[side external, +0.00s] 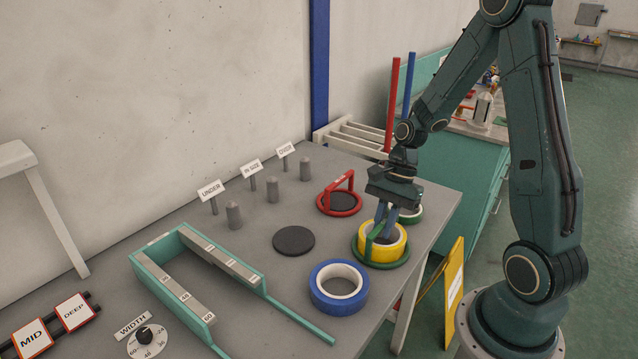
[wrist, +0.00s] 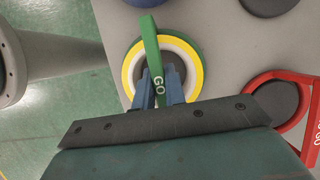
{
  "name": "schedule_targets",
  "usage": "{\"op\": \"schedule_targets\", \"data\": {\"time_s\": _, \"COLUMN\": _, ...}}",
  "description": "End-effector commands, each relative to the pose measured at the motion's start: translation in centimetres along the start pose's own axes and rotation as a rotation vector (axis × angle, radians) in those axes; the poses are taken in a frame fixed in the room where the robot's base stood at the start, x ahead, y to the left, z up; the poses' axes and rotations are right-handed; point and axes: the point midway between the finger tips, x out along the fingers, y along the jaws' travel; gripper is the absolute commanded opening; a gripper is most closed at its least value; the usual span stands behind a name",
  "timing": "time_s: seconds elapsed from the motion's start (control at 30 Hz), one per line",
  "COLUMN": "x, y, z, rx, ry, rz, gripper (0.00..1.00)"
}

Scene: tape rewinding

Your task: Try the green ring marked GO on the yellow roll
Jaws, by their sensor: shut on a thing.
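The green ring (side external: 384,265) encircles the lower part of the yellow roll (side external: 394,248), whose top stands above the ring. My gripper (side external: 384,226) is over the roll, pointing down and shut on the ring's upright green handle. In the wrist view my gripper's two fingers (wrist: 159,88) pinch the handle (wrist: 151,42), where GO is lettered. The yellow roll (wrist: 198,65) and its white core show beneath the handle. Whether the ring touches the table cannot be told for certain.
A red ring with a handle (side external: 343,209) sits around a dark disc behind the yellow roll. A blue roll (side external: 327,303) lies in front, and another roll (side external: 408,215) with a green edge lies behind my gripper. A dark round pad (side external: 294,240) is bare. A teal gauge channel (side external: 165,284) stands left.

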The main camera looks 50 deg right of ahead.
Motion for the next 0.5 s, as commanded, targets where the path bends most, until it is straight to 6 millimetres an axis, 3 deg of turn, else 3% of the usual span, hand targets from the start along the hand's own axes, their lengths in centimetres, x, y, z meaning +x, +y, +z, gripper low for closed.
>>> {"op": "schedule_targets", "data": {"time_s": 0.27, "x": 0.08, "y": 0.0, "z": -0.03, "rx": 0.0, "ry": 0.0, "rz": 0.0, "gripper": 0.0}}
{"op": "schedule_targets", "data": {"time_s": 0.3, "x": 0.08, "y": 0.0, "z": -0.03, "rx": 0.0, "ry": 0.0, "rz": 0.0, "gripper": 0.14}}
{"op": "schedule_targets", "data": {"time_s": 0.4, "x": 0.08, "y": 0.0, "z": -0.03, "rx": 0.0, "ry": 0.0, "rz": 0.0, "gripper": 0.34}}
{"op": "schedule_targets", "data": {"time_s": 0.5, "x": 0.07, "y": -0.01, "z": -0.03, "rx": 0.0, "ry": 0.0, "rz": 0.0, "gripper": 0.38}}
